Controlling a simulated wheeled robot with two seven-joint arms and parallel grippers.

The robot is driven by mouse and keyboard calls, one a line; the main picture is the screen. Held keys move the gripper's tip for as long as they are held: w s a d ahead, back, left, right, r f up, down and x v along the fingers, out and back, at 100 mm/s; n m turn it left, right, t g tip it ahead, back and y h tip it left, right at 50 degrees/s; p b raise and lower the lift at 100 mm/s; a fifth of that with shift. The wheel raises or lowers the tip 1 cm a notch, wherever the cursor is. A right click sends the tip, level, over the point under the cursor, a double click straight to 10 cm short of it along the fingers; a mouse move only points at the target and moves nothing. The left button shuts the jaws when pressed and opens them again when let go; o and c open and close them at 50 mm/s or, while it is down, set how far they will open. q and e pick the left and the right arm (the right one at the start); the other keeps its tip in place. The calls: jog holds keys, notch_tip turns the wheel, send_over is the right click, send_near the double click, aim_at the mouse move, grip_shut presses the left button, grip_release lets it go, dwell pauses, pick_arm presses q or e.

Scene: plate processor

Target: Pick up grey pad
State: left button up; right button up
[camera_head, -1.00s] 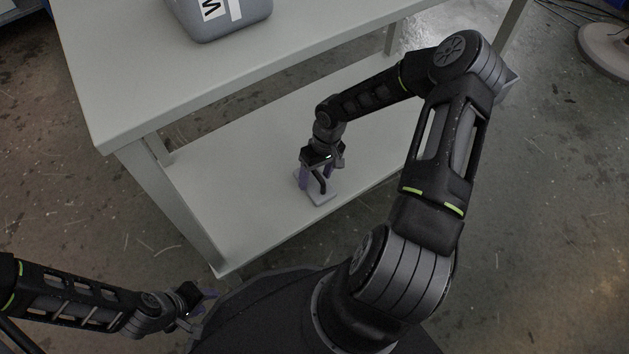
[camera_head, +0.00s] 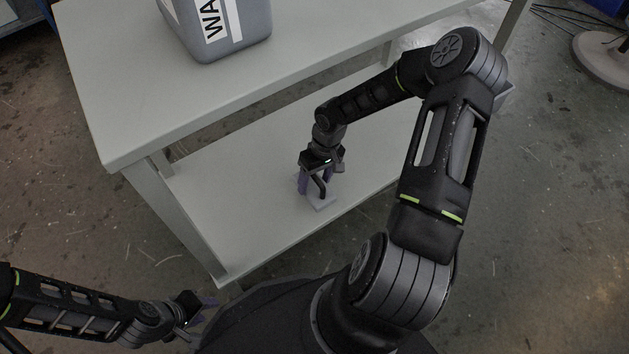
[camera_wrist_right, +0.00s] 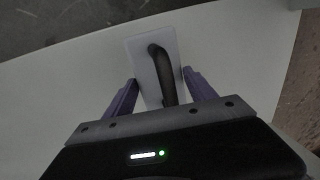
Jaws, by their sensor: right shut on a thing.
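The grey pad (camera_head: 319,205) is a flat light-grey plate with a dark curved handle (camera_wrist_right: 162,68) on top. It is at the lower shelf of the table, near the shelf's front edge. In the right wrist view the pad (camera_wrist_right: 140,55) shows between and beyond the purple fingers. My right gripper (camera_head: 317,188) points down over the pad, and its fingers are shut on it. Whether the pad touches the shelf, I cannot tell. My left gripper (camera_head: 208,307) is at the lower left, far from the pad, and its finger opening is too small to judge.
The lower shelf (camera_head: 240,200) is otherwise clear around the pad. The table top (camera_head: 290,75) overhangs it behind, and a table leg (camera_head: 185,215) stands to the left. A grey labelled canister (camera_head: 245,35) stands on the top. A round pale base (camera_head: 605,60) is on the floor at right.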

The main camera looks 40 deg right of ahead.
jog(key=s+p, duration=0.1)
jog(key=s, duration=1.6)
jog(key=shift+s+a+f, duration=0.15)
jog(key=shift+s+a, duration=0.05)
jog(key=shift+s, duration=0.2)
jog(key=o, duration=0.8)
jog(key=c, duration=0.6)
